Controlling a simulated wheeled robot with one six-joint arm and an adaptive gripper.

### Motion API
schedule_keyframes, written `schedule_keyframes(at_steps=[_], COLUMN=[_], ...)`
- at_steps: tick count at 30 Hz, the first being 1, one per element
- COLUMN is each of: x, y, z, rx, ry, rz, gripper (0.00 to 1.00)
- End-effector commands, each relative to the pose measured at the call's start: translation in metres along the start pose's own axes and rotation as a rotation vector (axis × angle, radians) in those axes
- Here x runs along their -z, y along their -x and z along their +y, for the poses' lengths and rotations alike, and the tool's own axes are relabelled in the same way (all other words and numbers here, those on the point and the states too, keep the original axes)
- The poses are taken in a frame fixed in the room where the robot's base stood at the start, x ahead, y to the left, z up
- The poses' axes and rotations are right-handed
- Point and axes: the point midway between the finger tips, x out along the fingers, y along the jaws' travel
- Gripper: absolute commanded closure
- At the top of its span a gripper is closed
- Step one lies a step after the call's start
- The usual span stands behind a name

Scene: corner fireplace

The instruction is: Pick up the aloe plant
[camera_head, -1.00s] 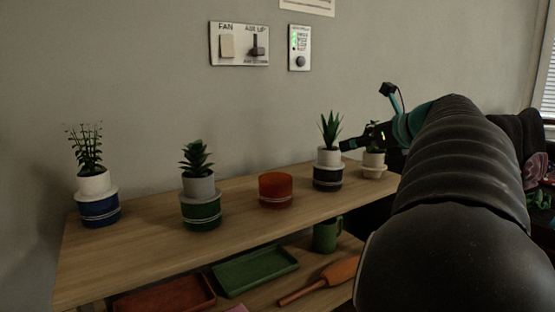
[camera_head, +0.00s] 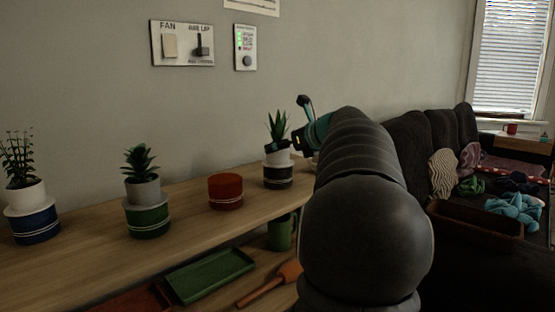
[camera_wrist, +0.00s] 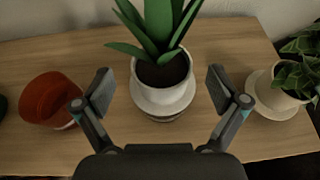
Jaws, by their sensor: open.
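The aloe plant (camera_head: 278,128) has pointed upright leaves and stands in a white pot (camera_head: 277,157) set on a black container with a pale band (camera_head: 278,175) on the wooden shelf. In the wrist view its leaves (camera_wrist: 150,35) and white pot (camera_wrist: 163,92) are at the top centre. My gripper (camera_wrist: 159,82) is open, one finger to the left of the pot and one to the right, both apart from it. In the head view my arm hides the gripper's fingers in part.
A red-orange pot (camera_wrist: 52,100) stands left of the aloe, and a leafy plant in a cream pot (camera_wrist: 282,95) stands close on the right. Two more potted plants (camera_head: 141,175) (camera_head: 24,190) stand farther left. The wall (camera_wrist: 220,8) is close behind. A green tray (camera_head: 210,275) lies on the lower shelf.

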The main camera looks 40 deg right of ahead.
Motion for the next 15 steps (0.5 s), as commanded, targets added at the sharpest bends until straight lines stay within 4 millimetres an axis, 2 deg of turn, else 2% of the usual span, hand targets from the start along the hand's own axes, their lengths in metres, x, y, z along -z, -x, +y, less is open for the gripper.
schedule_keyframes(at_steps=[3,6,13,14,15], x=[0.001,0.0,0.0,0.0,0.0], y=[-0.019,-0.029,-0.03,-0.03,-0.03], z=[-0.001,-0.001,-0.002,-0.002,-0.002], rx=[-0.003,0.0,0.001,0.001,0.001], ry=[0.0,0.0,0.0,0.0,0.0], rz=[0.002,0.0,0.0,0.0,0.0], gripper=[0.04,0.04,0.04,0.09,0.19])
